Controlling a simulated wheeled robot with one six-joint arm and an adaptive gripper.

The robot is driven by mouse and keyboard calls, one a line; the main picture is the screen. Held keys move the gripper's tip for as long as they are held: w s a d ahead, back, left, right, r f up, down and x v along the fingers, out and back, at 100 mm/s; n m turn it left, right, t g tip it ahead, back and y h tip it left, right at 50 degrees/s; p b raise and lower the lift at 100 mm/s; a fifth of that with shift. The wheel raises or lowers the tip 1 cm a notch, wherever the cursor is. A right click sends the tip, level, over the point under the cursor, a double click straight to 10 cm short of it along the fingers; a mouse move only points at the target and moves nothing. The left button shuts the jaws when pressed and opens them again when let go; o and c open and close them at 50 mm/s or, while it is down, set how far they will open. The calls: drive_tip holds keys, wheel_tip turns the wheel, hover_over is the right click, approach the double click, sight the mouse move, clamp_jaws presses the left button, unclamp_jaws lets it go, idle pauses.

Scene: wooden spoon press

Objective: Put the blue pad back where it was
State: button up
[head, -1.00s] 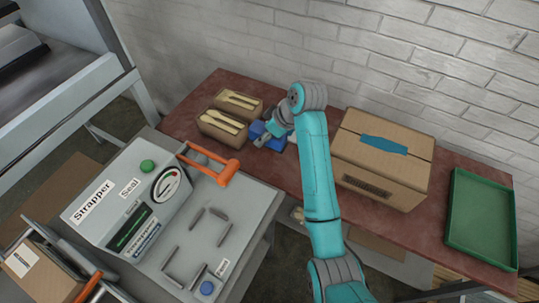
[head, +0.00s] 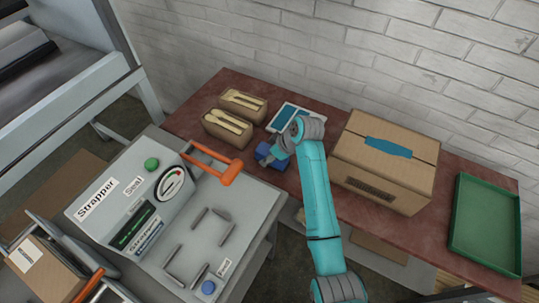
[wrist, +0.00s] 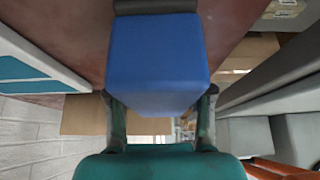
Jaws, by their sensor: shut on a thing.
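The blue pad (head: 264,152) is in my gripper (head: 271,160) near the front edge of the red-brown table, left of the cardboard carton. In the wrist view the blue pad (wrist: 155,55) fills the upper middle, with my two fingers (wrist: 160,120) shut on its sides. Whether its underside touches the table I cannot tell. A white flat piece with blue panels (head: 283,117) lies on the table behind the pad; it also shows at the left of the wrist view (wrist: 28,68). My arm partly hides the pad and this piece.
Two open boxes of wooden spoons (head: 229,127) stand left of the pad. The closed carton (head: 375,185) stands right of my arm, and a green tray (head: 487,225) lies at the far right. The strapper (head: 135,205) with its orange handle (head: 228,174) is at front left.

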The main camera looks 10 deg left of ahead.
drive_tip(key=o, duration=1)
drive_tip(key=shift+f, duration=0.1)
drive_tip(key=v, duration=1.2)
